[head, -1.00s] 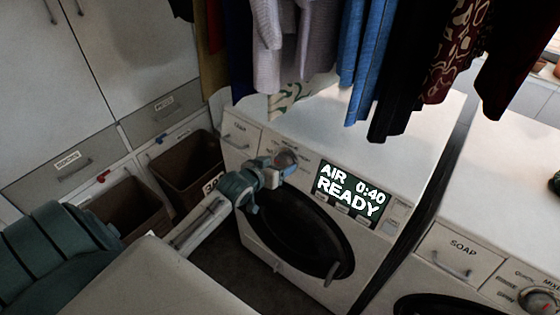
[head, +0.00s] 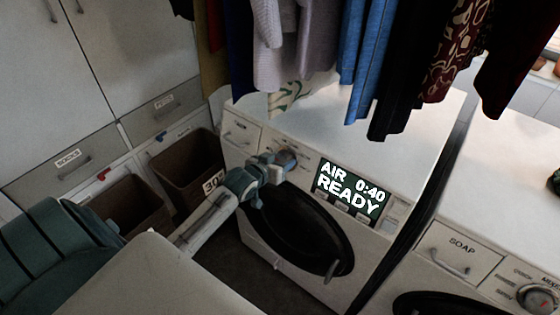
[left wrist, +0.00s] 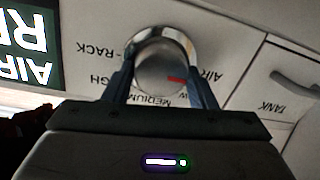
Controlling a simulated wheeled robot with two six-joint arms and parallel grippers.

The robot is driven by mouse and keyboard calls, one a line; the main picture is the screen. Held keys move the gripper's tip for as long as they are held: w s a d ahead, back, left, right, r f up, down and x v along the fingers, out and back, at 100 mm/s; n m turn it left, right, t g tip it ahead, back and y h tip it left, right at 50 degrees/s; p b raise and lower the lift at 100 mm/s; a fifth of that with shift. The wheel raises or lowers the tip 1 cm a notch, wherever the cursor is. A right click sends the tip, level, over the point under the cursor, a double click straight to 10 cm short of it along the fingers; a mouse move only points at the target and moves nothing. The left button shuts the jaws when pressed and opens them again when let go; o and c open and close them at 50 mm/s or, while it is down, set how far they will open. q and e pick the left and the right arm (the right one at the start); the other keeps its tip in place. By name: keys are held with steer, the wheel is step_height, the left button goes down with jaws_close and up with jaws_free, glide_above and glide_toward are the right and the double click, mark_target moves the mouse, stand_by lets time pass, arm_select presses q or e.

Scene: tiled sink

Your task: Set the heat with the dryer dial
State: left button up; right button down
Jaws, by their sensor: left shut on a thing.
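The dryer dial (left wrist: 160,66) is a round metallic knob with a red mark on its lower right side, toward the AIR label, in the left wrist view. RACK, HIGH and MEDIUM are also printed around it, seen upside down. My left gripper (left wrist: 163,82) is shut on the dial, one finger on each side. In the head view, my left gripper (head: 277,165) is at the dryer front and largely covers the dial. The dryer display (head: 352,189) reads AIR 0:40 READY. My right gripper is not in view.
The dryer's round dark door (head: 305,240) is below the dial. Clothes (head: 365,60) hang above the dryer top. Brown bins (head: 187,168) stand at the left. A second machine with a SOAP drawer (head: 458,250) is at the right.

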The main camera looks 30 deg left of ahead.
arm_select(q)
steer(key=m, duration=0.3)
steer(key=shift+d+m, duration=0.1)
steer(key=shift+m, duration=0.2)
steer(key=shift+m+t+b, duration=0.3)
steer(key=shift+m+b, duration=0.05)
steer(key=shift+m, duration=1.95)
steer(key=o, duration=1)
steer(key=shift+c, duration=0.2)
steer(key=shift+s, duration=0.1)
steer(key=shift+s, duration=0.35)
steer(key=b+v, duration=0.2)
steer(key=v, duration=0.8)
steer(key=shift+d, duration=0.15)
